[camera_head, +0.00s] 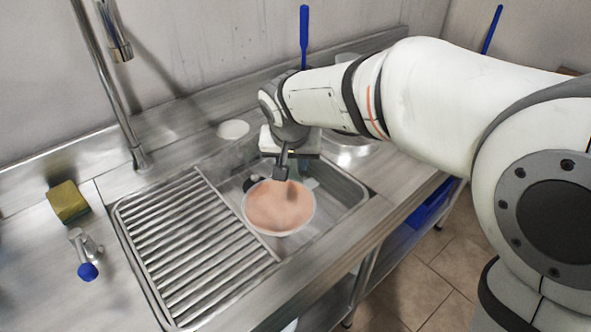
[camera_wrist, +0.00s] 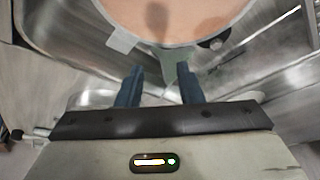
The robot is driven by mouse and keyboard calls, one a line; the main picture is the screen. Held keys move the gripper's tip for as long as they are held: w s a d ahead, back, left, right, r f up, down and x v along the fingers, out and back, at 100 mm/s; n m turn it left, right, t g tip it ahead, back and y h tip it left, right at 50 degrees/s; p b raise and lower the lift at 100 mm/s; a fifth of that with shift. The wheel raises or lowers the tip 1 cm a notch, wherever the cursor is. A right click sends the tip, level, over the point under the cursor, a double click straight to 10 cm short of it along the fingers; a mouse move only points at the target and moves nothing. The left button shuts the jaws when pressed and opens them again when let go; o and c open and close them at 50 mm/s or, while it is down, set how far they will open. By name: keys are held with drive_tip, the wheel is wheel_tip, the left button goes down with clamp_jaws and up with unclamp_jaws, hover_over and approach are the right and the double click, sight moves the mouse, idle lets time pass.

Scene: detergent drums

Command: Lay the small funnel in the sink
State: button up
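The sink basin (camera_head: 352,192) is metal, with a ribbed drainboard on its left. My gripper (camera_head: 282,174) hangs over the basin, at the far edge of a round pale-rimmed vessel with a peach inside (camera_head: 280,207). This vessel also fills the top of the wrist view (camera_wrist: 160,15). In the wrist view my gripper's two dark fingers (camera_wrist: 160,88) stand apart with a gap between them. A small grey-green piece (camera_wrist: 177,72) shows beyond them, near the right finger; I cannot tell whether it is the small funnel. No other funnel shape is clear.
A yellow-green sponge (camera_head: 68,202) and a small tap with a blue knob (camera_head: 87,270) are left of the drainboard (camera_head: 190,240). A tall faucet (camera_head: 138,155) rises behind. A white round dish (camera_head: 233,129) lies on the back counter. A blue-handled tool (camera_head: 304,38) stands behind my arm.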

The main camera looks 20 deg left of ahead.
drive_tip(key=v, duration=0.6)
drive_tip(key=d+f+m+g+h, duration=0.1)
drive_tip(key=d+f+m, duration=0.15)
drive_tip(key=d, duration=1.85)
drive_tip(key=s+d+f, duration=0.2)
drive_tip(key=s+d, duration=0.3)
drive_tip(key=d, duration=0.2)
drive_tip(key=s+d+f+m+g, duration=0.1)
drive_tip(key=s+d+f, duration=0.2)
drive_tip(key=s+d, duration=0.2)
drive_tip(key=shift+s+d+f, duration=0.25)
drive_tip(key=shift+s+d, duration=0.05)
drive_tip(key=shift+d, duration=0.95)
drive_tip(key=shift+p, duration=0.3)
